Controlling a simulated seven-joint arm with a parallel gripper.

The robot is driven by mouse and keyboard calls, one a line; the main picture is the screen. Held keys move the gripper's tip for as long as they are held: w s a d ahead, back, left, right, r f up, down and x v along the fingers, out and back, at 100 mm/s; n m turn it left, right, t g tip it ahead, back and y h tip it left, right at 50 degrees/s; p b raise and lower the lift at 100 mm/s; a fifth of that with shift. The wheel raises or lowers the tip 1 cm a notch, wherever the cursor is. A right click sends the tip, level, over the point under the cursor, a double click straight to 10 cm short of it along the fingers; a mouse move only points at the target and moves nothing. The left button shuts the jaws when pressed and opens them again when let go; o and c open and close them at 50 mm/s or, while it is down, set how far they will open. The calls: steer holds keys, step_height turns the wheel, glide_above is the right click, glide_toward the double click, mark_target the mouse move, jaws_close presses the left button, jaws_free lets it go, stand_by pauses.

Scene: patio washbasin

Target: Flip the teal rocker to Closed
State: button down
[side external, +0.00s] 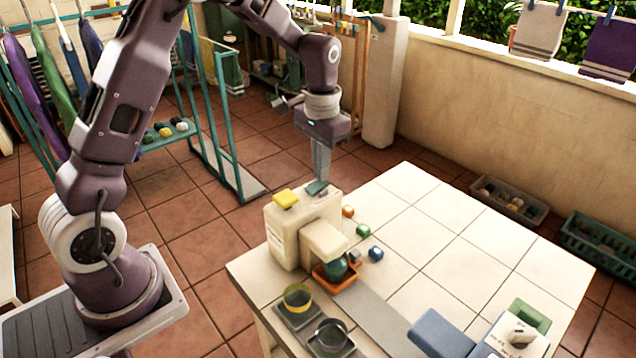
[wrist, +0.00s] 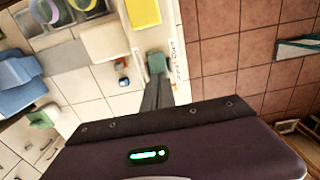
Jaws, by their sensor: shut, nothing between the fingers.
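The teal rocker (side external: 316,188) is on top of a cream dispenser (side external: 285,235), beside a yellow rocker (side external: 285,198). In the wrist view the teal rocker (wrist: 156,62) lies just beyond my fingertips, beside a white label strip (wrist: 175,60) whose lettering is too small to read surely. My gripper (side external: 320,178) points down, shut and empty, with its tips at the teal rocker; it also shows in the wrist view (wrist: 157,82). I cannot tell whether the tips touch the rocker, or which way it is tipped.
An orange tray (side external: 335,278) holding a dark teal round thing sits under the dispenser's spout. Small orange, green and blue pieces (side external: 362,230) lie beside it. Two cups (side external: 297,297) stand in front. A blue block (side external: 440,333) is at the front right. The tiled tabletop (side external: 450,215) is clear behind.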

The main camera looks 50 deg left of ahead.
steer(key=shift+f, duration=0.55)
steer(key=shift+r, duration=3.55)
steer(key=s+d+r+t, duration=0.25)
steer(key=s+r, duration=0.25)
steer(key=s, duration=0.3)
steer(key=s+d+r+t, duration=0.1)
steer(key=s+d+r, duration=0.2)
steer(key=s+r, duration=0.35)
steer(key=s+d+f+t, duration=0.1)
steer(key=s+f+t, duration=0.1)
steer(key=s, duration=1)
steer(key=shift+s+d+f, duration=0.3)
steer(key=shift+s, duration=0.05)
